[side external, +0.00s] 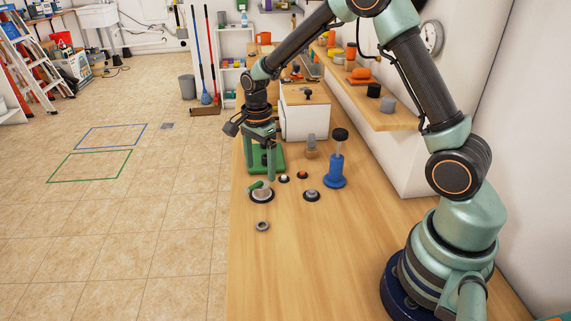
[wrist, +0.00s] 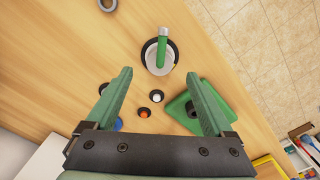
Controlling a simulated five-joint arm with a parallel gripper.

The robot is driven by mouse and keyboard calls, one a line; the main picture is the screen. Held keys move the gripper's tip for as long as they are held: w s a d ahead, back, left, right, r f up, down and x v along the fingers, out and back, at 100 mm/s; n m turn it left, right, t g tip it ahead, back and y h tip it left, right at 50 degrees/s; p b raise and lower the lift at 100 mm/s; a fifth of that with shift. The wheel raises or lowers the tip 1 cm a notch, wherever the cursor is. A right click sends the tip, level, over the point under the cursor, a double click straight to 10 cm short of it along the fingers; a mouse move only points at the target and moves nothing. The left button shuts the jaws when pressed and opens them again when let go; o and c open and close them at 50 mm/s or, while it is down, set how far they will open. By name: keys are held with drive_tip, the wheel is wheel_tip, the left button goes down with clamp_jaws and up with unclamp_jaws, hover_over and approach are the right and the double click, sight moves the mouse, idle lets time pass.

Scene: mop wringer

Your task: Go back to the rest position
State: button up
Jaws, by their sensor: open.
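My gripper (side external: 260,172) points down over the far part of the wooden workbench (side external: 300,270). Its two green fingers are spread apart with nothing between them. In the wrist view the gripper (wrist: 159,75) is also open and empty. Just beyond the fingertips is a round grey fixture with a black rim and a green handle (wrist: 162,52); this green handle (side external: 256,185) also shows in the side view, apart from the fingers. A green base (side external: 279,158) sits close behind the fingers in the side view, and the wrist view shows it beside the right finger.
A blue post with a black knob (side external: 335,170) stands upright right of my gripper. Small knobs (side external: 302,175) and a grey ring (side external: 262,225) lie nearby. A white box (side external: 303,118) and a loaded wall shelf (side external: 375,115) are behind. The near bench is mostly clear.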

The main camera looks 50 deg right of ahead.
drive_tip(key=s+a+r+n+t, duration=0.1)
drive_tip(key=s+r+n, duration=0.25)
drive_tip(key=r, duration=0.45)
drive_tip(key=s+r+n+t, duration=0.1)
drive_tip(key=s+r+n, duration=0.25)
drive_tip(key=r, duration=0.35)
drive_tip(key=s+a+r+n+t, duration=0.1)
drive_tip(key=s+r+n+t, duration=0.2)
drive_tip(key=s+n, duration=0.6)
drive_tip(key=shift+a+n+t, duration=0.3)
drive_tip(key=shift+a+n, duration=0.1)
drive_tip(key=shift+n, duration=1.1)
